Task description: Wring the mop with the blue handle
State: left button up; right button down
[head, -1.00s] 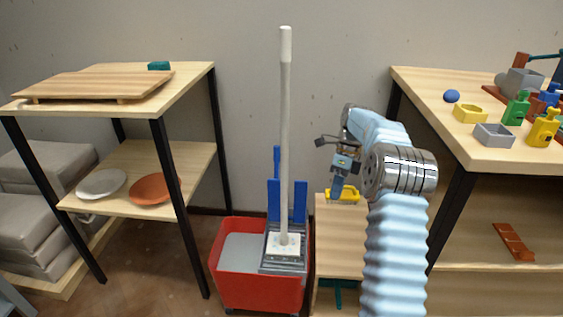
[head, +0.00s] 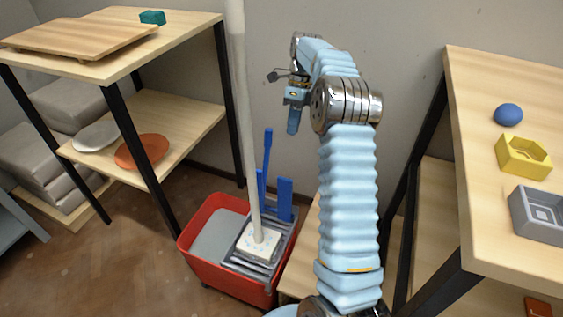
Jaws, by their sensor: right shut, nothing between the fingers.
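The mop has a pale grey handle (head: 240,110), not a blue one, and leans slightly left. Its white head (head: 259,241) sits in the grey wringer (head: 272,262) on the red bucket (head: 196,222). A thin blue handle (head: 266,158) rises at the back of the wringer, beside a blue upright plate (head: 285,194). My right gripper (head: 293,128) is shut and empty, pointing down. In the picture it is above and right of the blue handle's top, apart from it. My left gripper is out of view.
A wooden shelf unit (head: 200,28) with a board and two plates stands left. A low wooden stand (head: 298,282) is beside the bucket, partly behind my arm.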

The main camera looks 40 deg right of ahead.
jog(key=shift+f, duration=0.1)
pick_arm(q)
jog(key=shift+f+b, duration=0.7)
pick_arm(e)
jog(key=s+a+f, duration=0.3)
jog(key=a+f, duration=0.4)
jog(key=f, duration=0.2)
jog(key=shift+s, duration=0.4)
